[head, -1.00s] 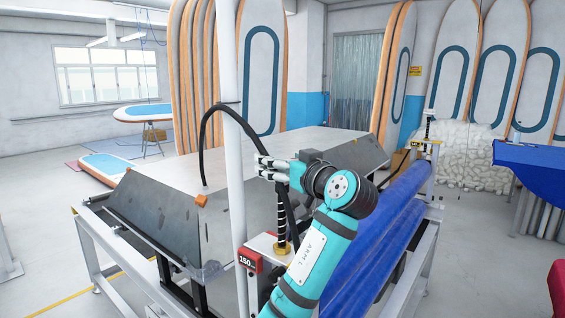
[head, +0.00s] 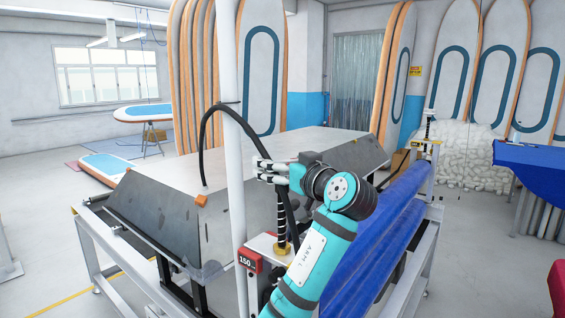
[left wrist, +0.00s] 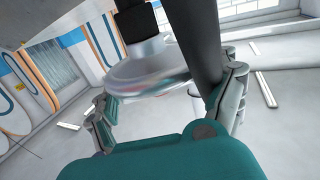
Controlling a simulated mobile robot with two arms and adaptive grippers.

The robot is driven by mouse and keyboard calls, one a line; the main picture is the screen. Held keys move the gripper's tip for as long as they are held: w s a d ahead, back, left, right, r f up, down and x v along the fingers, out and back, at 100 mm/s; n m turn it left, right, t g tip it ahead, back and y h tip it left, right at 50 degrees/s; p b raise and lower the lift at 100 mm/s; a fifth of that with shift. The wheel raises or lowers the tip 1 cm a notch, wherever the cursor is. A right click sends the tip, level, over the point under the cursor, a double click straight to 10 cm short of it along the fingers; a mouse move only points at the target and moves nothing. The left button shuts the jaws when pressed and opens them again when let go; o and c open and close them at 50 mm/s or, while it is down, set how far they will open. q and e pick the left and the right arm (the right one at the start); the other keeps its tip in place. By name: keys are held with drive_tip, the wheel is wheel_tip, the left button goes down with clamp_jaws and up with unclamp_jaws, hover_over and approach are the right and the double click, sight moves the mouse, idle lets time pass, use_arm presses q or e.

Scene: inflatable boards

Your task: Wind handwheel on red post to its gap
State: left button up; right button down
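The red post shows its red block (head: 249,261) with a "150" label, and a dark ribbed spindle (head: 281,222) with a brass collar stands beside it. My left gripper (head: 262,169) is at the top of that spindle, fingers pointing left. In the left wrist view the handwheel (left wrist: 147,70), a pale round disc, lies between my two spread fingers (left wrist: 168,95). The wheel's lower edge looks smeared. I cannot tell whether the fingers touch its rim. In the head view the wheel is not clearly visible. My right gripper is not in view.
A black hose (head: 204,150) loops by a white pole (head: 232,190) close to my gripper. A grey-topped table (head: 240,150) stands behind. Blue rolls (head: 375,245) lie to the right of my arm. Another post (head: 428,130) stands at the far right corner.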

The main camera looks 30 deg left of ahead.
use_arm(q)
drive_tip(key=shift+o, duration=0.5)
drive_tip(key=shift+w+a+r, duration=0.1)
drive_tip(key=shift+a, duration=0.05)
drive_tip(key=shift+s+d+r, duration=0.1)
drive_tip(key=shift+s+d, duration=0.1)
drive_tip(key=shift+d, duration=0.15)
drive_tip(key=v, duration=1.1)
drive_tip(key=shift+d, duration=0.15)
